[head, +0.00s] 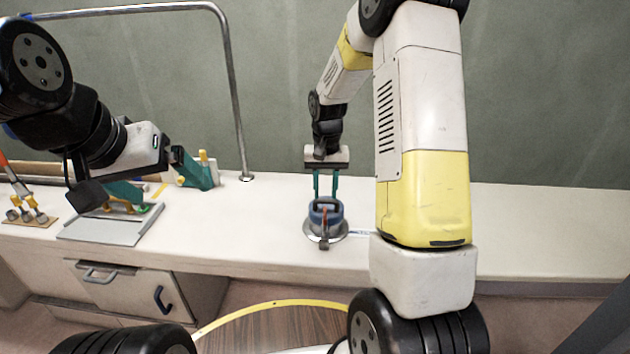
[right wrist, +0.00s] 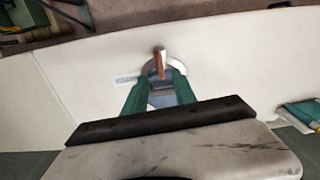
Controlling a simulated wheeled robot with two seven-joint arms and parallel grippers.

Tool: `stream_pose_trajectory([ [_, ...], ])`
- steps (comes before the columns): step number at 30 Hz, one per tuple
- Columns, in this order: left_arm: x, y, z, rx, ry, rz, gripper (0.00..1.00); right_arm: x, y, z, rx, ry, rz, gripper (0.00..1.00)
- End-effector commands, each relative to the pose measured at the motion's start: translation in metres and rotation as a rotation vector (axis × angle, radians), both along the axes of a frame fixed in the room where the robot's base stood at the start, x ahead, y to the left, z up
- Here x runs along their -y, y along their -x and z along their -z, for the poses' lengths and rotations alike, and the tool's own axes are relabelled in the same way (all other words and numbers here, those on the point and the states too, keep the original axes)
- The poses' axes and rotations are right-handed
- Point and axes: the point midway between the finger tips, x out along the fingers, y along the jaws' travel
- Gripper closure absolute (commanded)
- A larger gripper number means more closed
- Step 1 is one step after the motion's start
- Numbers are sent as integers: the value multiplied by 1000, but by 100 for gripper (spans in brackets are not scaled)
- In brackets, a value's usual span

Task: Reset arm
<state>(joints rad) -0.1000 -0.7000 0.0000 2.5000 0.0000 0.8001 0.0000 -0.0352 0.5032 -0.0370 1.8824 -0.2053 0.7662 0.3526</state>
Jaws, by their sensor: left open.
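My left gripper (head: 160,182) is at the left in the head view, open, with its green fingers spread above the counter near a grey tray. I see nothing held between them. My right gripper (head: 326,186) points down over a blue device with a round grey base and a red-orange handle (head: 324,226) on the counter. Its green fingers are apart, at the top of the device. In the right wrist view the right gripper (right wrist: 160,88) has the device (right wrist: 160,65) between or just beyond its fingertips. Whether the fingers press on it I cannot tell.
The grey tray (head: 108,231) lies on the white counter (head: 540,225) at the left. A board with several yellow-topped pieces (head: 28,216) is at the far left. A metal rail (head: 234,90) rises from the counter. The counter's right side looks clear.

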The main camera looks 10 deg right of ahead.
Motion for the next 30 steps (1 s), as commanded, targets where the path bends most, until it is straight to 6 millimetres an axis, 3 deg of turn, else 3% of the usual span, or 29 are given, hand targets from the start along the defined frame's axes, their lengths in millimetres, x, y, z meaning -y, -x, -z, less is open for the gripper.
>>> stream_pose_trajectory([
  [5, 0, 0, 0, 0, 0, 0, 6, 0, 3, -13, 18, -4, -5, 67],
  [8, 0, 0, 0, 0, 0, 0, 6, -1, 14, -42, 58, -17, -18, 67],
  [11, 0, 0, 0, 0, 0, 0, 6, -3, 34, -83, 119, -37, -40, 67],
  [15, 0, 0, 0, 0, 0, 0, 6, -7, 72, -136, 211, -63, -79, 67],
  [21, 0, 0, 0, 0, 0, 0, 6, -13, 136, -190, 345, -95, -142, 67],
  [25, 0, 0, 0, 0, 0, 0, 6, -18, 179, -211, 430, -110, -182, 67],
  [30, 0, 0, 0, 0, 0, 0, 6, -22, 221, -221, 518, -122, -225, 67],
])
